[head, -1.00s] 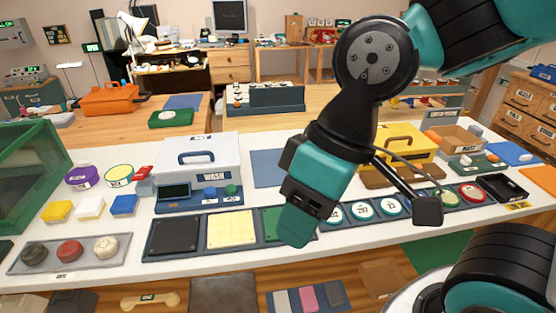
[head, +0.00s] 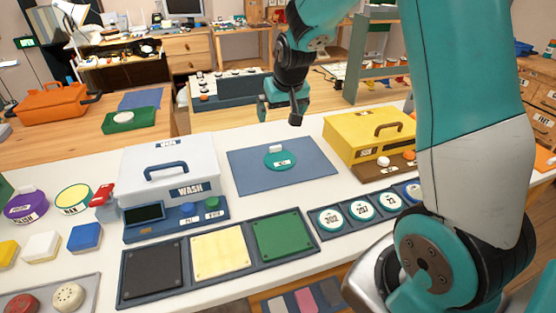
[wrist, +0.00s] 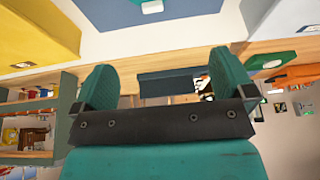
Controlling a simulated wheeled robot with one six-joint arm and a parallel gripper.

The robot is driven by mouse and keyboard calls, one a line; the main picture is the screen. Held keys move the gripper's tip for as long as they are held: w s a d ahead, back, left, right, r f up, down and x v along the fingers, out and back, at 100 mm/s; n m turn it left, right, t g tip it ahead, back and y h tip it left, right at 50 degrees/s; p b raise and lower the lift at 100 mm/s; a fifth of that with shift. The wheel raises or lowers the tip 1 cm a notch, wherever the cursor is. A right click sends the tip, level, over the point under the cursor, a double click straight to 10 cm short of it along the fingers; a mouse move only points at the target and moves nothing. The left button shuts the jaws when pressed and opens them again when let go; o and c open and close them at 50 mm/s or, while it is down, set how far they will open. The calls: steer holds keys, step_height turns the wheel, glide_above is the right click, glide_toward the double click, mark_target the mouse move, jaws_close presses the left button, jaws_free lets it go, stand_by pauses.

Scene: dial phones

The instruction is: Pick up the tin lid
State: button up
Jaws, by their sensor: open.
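A round teal lid (head: 280,161) with a white block on top and a small label lies on a blue mat (head: 310,177) in the middle of the white worktop; I take it for the tin lid. In the wrist view the mat (wrist: 190,14) shows at the top edge, with a white piece (wrist: 152,6), probably the lid's block, cut off by the frame. My gripper (head: 281,112) is open and empty, in the air above and behind the lid, near the worktop's far edge. Its two teal fingers stand wide apart in the wrist view (wrist: 164,88).
A white WASH box (head: 166,168) stands left of the mat and a yellow box (head: 368,138) right of it. Three coloured pads (head: 219,252) and several numbered discs (head: 361,210) line the front. The mat around the lid is clear.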

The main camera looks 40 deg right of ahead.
step_height(320, 180, down, 2)
steer(key=w+d, duration=0.1)
steer(key=d, duration=0.1)
steer(key=p, duration=0.2)
glide_above(275, 146)
steer(key=s, duration=0.3)
steer(key=f, duration=0.9)
steer(key=shift+w+a+f, duration=0.1)
steer(key=shift+w+f, duration=0.05)
steer(key=shift+w, duration=0.05)
steer(key=shift+a+p+x, duration=0.15)
steer(key=shift+p+x, duration=0.2)
steer(key=shift+x, duration=1.15)
steer(key=shift+a+p+x, duration=0.1)
steer(key=shift+p+x, duration=0.2)
steer(key=shift+x, duration=1.15)
steer(key=shift+w+d, duration=0.15)
steer(key=shift+c, duration=0.5)
steer(key=c, duration=1.4)
